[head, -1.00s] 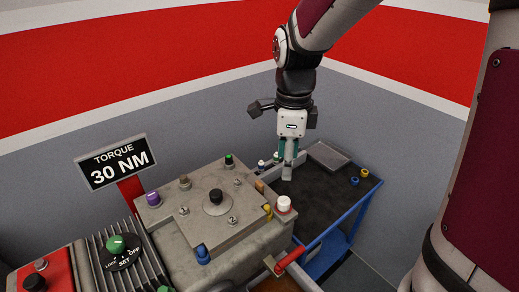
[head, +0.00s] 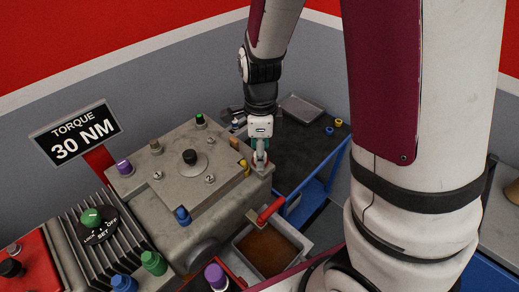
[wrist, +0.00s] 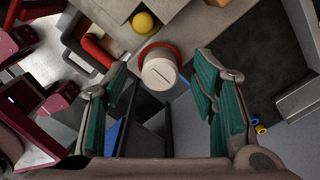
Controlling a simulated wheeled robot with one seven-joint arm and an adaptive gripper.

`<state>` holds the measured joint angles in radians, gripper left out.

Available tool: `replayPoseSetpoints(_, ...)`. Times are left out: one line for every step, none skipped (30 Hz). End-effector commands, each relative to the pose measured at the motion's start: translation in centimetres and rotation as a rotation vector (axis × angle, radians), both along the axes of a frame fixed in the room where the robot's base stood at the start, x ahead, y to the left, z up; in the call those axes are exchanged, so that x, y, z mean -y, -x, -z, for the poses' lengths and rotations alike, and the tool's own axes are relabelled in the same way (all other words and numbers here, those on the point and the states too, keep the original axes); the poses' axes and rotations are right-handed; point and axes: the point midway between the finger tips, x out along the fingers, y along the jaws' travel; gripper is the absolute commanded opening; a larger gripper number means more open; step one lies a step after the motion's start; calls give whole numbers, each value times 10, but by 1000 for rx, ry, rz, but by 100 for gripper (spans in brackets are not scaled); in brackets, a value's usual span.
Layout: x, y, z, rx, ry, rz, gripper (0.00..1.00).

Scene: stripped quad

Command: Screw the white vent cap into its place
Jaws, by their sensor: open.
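The white vent cap (wrist: 160,72) has a slot across its top and a red ring around its base. It sits at the corner of the grey metal housing (head: 183,225). My gripper (wrist: 162,80) is open, with its two green-padded fingers on either side of the cap in the wrist view. No contact between pads and cap can be made out. In the head view my gripper (head: 260,157) points down at that corner and hides most of the cap. Whether the cap is fully seated cannot be told.
A yellow cap (wrist: 143,22) stands close to the white one. A red handle (head: 270,210) and an open tray (head: 268,250) lie in front of the housing's right side. A dark-topped trolley (head: 305,150) with small rings stands beyond.

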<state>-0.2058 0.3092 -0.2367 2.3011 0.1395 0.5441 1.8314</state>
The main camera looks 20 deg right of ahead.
Motion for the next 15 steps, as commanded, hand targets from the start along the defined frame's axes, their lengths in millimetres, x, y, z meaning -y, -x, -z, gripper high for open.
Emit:
replayPoseSetpoints(0, 0, 0, 0, 0, 0, 53)
replayPoseSetpoints(0, 0, 0, 0, 0, 0, 53)
replayPoseSetpoints(0, 0, 0, 0, 0, 0, 53)
replayPoseSetpoints(0, 0, 0, 0, 0, 0, 53)
replayPoseSetpoints(0, 0, 0, 0, 0, 0, 53)
replayPoseSetpoints(0, 0, 0, 0, 0, 0, 53)
replayPoseSetpoints(0, 0, 0, 0, 0, 0, 46)
replayPoseSetpoints(0, 0, 0, 0, 0, 0, 39)
replayPoseSetpoints(0, 0, 0, 0, 0, 0, 30)
replayPoseSetpoints(0, 0, 0, 0, 0, -1, 23)
replayPoseSetpoints(0, 0, 0, 0, 0, -1, 16)
replayPoseSetpoints(0, 0, 0, 0, 0, -1, 7)
replayPoseSetpoints(0, 0, 0, 0, 0, -1, 4)
replayPoseSetpoints(0, 0, 0, 0, 0, -1, 4)
replayPoseSetpoints(0, 0, 0, 0, 0, -1, 0)
